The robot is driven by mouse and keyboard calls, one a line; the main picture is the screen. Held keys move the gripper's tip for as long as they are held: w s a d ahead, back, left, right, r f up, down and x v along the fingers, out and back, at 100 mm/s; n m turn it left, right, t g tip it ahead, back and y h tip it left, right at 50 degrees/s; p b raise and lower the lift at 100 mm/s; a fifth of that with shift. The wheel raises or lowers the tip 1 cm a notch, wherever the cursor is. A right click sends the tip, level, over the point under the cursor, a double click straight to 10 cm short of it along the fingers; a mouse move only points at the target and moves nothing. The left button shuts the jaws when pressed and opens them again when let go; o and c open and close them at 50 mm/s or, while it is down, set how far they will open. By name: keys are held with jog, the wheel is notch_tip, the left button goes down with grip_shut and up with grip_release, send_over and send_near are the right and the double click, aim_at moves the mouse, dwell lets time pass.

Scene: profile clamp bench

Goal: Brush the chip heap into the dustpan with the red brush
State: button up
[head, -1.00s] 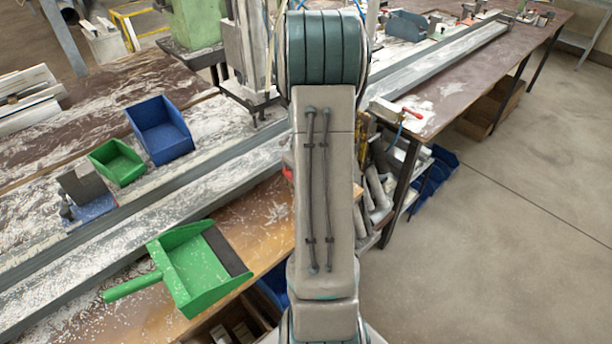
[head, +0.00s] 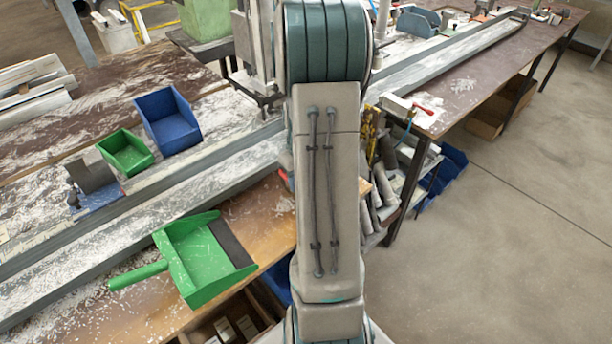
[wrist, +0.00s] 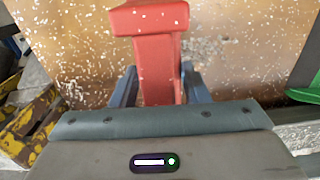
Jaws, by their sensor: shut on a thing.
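The red brush (wrist: 155,50) stands between the fingers of my gripper (wrist: 160,88) in the wrist view, and the gripper is shut on it. In the head view my arm hides the gripper; only a small red patch shows beside the arm. The green dustpan (head: 205,262) lies on the wooden bench left of my arm, its dark lip toward the arm. A green edge of it shows at the right of the wrist view (wrist: 303,95). A small cluster of pale chips (wrist: 212,45) lies just right of the brush, with loose flecks scattered around.
A long metal profile (head: 130,232) runs behind the dustpan. A blue bin (head: 168,125) and a green bin (head: 126,153) stand beyond it. A red-handled clamp (head: 405,106) is on the bench right of my arm. Open floor lies to the right.

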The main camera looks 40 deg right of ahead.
jog(key=shift+a+b, duration=0.35)
jog(key=shift+a, duration=1.7)
jog(key=shift+s+a, duration=0.2)
jog(key=shift+a, duration=1.9)
jog(key=shift+s+a+b, duration=0.1)
jog(key=shift+a+b, duration=0.4)
jog(key=shift+a, duration=1.6)
jog(key=shift+a, duration=1)
